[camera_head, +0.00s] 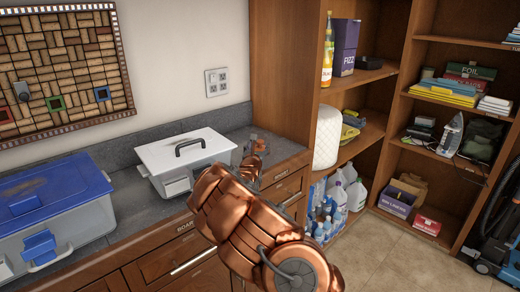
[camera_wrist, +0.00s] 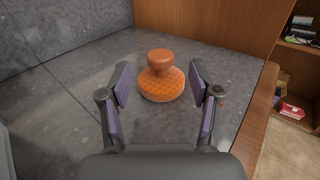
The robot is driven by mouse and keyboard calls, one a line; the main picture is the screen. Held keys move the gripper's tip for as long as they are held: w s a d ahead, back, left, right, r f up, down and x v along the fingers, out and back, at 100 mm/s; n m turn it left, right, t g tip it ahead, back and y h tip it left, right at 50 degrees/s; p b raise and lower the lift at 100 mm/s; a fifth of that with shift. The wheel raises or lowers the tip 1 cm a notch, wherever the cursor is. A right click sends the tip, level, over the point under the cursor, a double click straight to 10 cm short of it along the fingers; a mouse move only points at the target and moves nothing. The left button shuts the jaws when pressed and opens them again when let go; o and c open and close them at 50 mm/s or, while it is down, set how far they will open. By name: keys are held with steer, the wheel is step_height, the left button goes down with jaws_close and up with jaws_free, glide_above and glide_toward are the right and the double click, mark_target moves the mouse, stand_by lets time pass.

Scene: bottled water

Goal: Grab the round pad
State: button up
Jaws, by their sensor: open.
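A round orange pad (camera_wrist: 161,85) with a knob-like orange top (camera_wrist: 160,60) rests on the dark grey counter in the wrist view. My gripper (camera_wrist: 160,84) is open, with one finger to the left of the pad and one to the right. Gaps show between the pad and both fingers, and the pad looks slightly beyond or level with the fingertips. In the head view my copper-coloured arm reaches to the counter's right end and hides most of this spot.
A white lidded box (camera_head: 186,157) stands on the counter left of my arm. A blue-lidded bin (camera_head: 52,205) is farther left. A wooden shelf unit (camera_head: 392,75) with bottles and boxes stands to the right. In the wrist view, a wooden panel (camera_wrist: 215,27) rises behind the pad.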

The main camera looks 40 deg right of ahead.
mark_target(259, 143)
steer(key=shift+p+x, duration=0.5)
steer(key=shift+x, duration=1.95)
jaws_close()
